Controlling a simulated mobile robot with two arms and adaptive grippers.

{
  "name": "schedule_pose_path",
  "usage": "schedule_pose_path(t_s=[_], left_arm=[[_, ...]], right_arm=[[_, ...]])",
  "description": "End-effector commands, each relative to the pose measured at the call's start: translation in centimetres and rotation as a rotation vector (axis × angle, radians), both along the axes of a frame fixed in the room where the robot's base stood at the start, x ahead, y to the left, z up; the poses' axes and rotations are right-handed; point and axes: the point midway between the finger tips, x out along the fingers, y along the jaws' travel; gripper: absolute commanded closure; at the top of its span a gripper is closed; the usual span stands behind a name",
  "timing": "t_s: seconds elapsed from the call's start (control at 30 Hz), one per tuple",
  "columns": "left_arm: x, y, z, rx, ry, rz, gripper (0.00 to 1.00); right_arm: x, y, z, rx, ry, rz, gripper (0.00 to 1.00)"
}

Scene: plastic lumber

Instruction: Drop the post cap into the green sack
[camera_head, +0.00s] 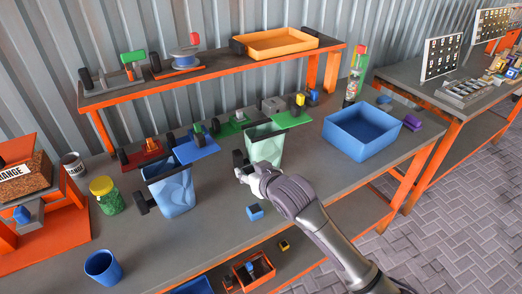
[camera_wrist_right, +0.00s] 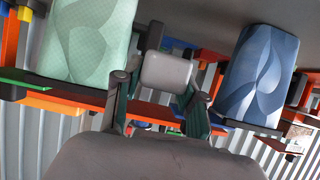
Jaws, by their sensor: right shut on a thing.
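The green sack (camera_head: 266,148) stands upright and open on the workbench, a pale green bag in the middle of the head view. It also shows in the right wrist view (camera_wrist_right: 88,40), at the upper left. My right gripper (camera_head: 244,172) is just in front of the green sack's lower left side, apart from its opening. In the right wrist view the gripper (camera_wrist_right: 168,76) is shut on a light grey, rounded block, the post cap (camera_wrist_right: 167,73), between its two fingers. The head view does not show the cap clearly. My left gripper is not in view.
A blue sack (camera_head: 174,190) stands to the left of the green one. A blue bin (camera_head: 362,146) is to the right. A small blue block (camera_head: 255,212) lies on the workbench (camera_head: 215,235) near my arm. Colored trays with parts line the back, under an orange-edged shelf (camera_head: 210,75).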

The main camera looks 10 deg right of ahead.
Motion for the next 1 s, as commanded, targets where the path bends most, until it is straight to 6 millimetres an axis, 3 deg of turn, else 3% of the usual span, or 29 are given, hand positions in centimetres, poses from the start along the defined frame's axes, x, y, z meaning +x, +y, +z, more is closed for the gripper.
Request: schedule_pose_path(t_s=[0.57, 1.0], left_arm=[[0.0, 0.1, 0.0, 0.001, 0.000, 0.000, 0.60], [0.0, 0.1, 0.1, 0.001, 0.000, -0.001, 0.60]], right_arm=[[-0.6, -0.1, 0.1, 0.002, 0.000, -0.005, 0.91], [-8.2, -4.5, 2.9, 0.005, -0.001, -0.150, 0.91]])
